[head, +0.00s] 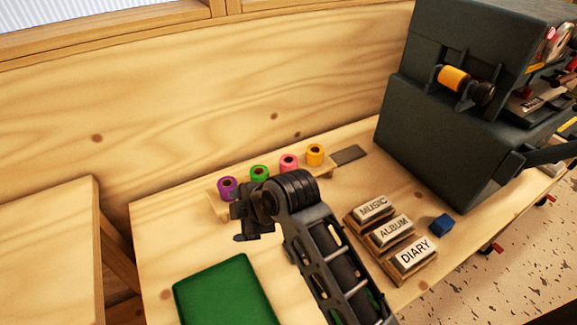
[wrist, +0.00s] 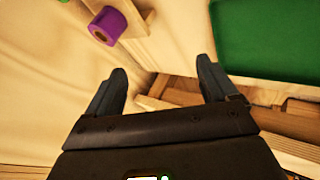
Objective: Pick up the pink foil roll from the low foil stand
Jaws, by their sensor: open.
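The pink foil roll (head: 289,162) stands on the low wooden foil stand (head: 219,207) in the head view, between the green roll (head: 259,174) and the yellow roll (head: 315,154). A purple roll (head: 228,187) is at the stand's left end. My gripper (head: 241,238) is in front of the stand's left end, apart from the pink roll. In the wrist view my gripper (wrist: 162,82) is open and empty, with the purple roll (wrist: 109,25) above its left finger. The pink roll does not show in the wrist view.
A green mat (head: 228,292) lies in front of the stand. Labelled blocks (head: 394,232) and a blue block (head: 441,224) are on the right. A large dark machine (head: 440,120) stands at the right rear. A wooden wall backs the table.

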